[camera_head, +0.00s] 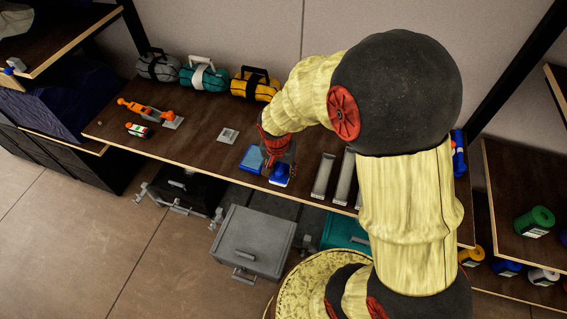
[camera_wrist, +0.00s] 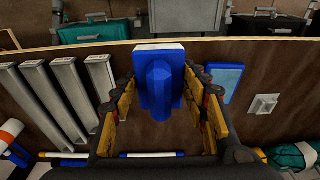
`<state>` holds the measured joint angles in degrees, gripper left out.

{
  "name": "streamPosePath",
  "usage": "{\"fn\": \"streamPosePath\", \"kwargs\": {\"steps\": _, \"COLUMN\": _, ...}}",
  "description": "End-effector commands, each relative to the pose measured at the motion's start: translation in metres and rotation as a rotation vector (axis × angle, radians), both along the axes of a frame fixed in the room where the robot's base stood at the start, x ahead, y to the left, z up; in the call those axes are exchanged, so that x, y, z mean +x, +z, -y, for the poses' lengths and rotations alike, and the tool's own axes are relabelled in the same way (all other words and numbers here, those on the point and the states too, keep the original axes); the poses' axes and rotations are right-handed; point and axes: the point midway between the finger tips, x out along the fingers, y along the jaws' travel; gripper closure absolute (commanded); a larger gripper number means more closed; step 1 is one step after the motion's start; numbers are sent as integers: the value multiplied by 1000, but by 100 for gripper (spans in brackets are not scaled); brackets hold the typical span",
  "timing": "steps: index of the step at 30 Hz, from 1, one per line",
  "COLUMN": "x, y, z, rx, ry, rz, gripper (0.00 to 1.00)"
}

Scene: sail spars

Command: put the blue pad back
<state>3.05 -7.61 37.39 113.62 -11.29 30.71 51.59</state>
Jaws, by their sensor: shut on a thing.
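My gripper (camera_head: 277,160) is shut on the blue pad (camera_head: 281,176), a block with a raised blue grip and a white layer along one edge. In the wrist view the pad (camera_wrist: 160,70) stands between the two fingers, which are on either side of its grip. It is close to the front edge of the brown shelf board (camera_head: 196,143). I cannot tell whether it touches the board. A flat blue plate with a lighter blue face (camera_wrist: 228,78) lies beside it, apart from it in the wrist view; it also shows in the head view (camera_head: 251,159), left of my gripper.
Grey rails (camera_head: 323,176) lie to the right of my gripper. A small pale plate (camera_head: 228,136) lies to the left, then an orange tool (camera_head: 146,109). Several bags (camera_head: 204,76) stand at the back. A grey case (camera_head: 252,243) is below the shelf.

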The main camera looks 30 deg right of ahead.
Motion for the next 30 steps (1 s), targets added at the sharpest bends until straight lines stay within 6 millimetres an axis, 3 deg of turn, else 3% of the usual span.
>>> {"fn": "streamPosePath", "kwargs": {"steps": 6, "x": 41, "y": -24, "z": 29, "rx": 0, "ry": -2, "rz": -1, "gripper": 76}}
{"fn": "streamPosePath", "kwargs": {"steps": 15, "x": 72, "y": -69, "z": 50, "rx": 1, "ry": 0, "rz": -1, "gripper": 75}}
{"fn": "streamPosePath", "kwargs": {"steps": 23, "x": 81, "y": -82, "z": 57, "rx": 0, "ry": -1, "rz": 0, "gripper": 75}}
{"fn": "streamPosePath", "kwargs": {"steps": 30, "x": 81, "y": -113, "z": 57, "rx": 0, "ry": 0, "rz": -1, "gripper": 75}}
